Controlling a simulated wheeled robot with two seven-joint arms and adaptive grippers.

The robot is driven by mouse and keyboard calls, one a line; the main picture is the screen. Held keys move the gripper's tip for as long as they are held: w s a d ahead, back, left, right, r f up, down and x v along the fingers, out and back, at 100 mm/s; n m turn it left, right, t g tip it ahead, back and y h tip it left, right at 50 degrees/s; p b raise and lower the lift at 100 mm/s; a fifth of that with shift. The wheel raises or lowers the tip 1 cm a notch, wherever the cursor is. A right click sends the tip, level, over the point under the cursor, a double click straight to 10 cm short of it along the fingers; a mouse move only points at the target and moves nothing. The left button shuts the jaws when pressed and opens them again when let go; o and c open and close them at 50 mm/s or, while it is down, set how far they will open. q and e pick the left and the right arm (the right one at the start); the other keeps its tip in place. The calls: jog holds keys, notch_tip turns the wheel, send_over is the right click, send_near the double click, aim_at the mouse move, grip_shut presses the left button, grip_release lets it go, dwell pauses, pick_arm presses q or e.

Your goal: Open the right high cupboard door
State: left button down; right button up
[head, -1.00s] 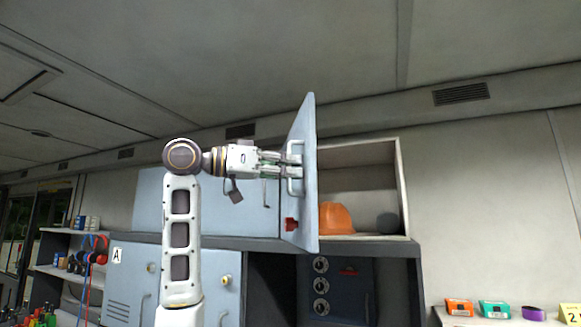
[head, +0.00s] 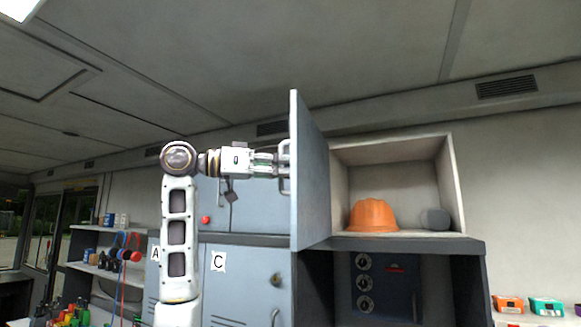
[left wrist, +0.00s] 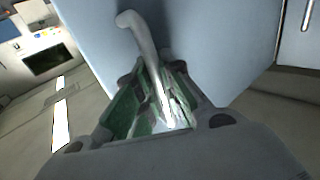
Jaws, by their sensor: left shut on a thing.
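The right high cupboard door (head: 311,170) is a blue-grey panel that stands wide open, seen nearly edge-on in the head view. Its cupboard (head: 398,151) is exposed to the right of it. My left gripper (head: 279,166) is at the door's outer face, shut on its handle (head: 286,181). In the left wrist view the pale curved handle (left wrist: 146,48) runs down between the green-padded fingers (left wrist: 155,108). The blue-grey door (left wrist: 215,40) fills the space behind it. My right gripper is in neither view.
An orange hard hat (head: 373,215) and a dark grey rounded object (head: 435,219) sit inside the open cupboard. A closed blue-grey high cupboard door (head: 258,206) is left of the open door. Lower locker C (head: 246,290) is below, beside a dark panel with knobs (head: 388,285).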

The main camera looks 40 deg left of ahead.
pick_arm(q)
jog(key=shift+s+a, duration=0.3)
jog(key=shift+a, duration=0.65)
jog(key=shift+d, duration=0.1)
jog(key=c, duration=1.5)
grip_release()
jog(key=shift+s, duration=0.2)
jog(key=shift+w, duration=0.1)
jog(key=v, duration=1.2)
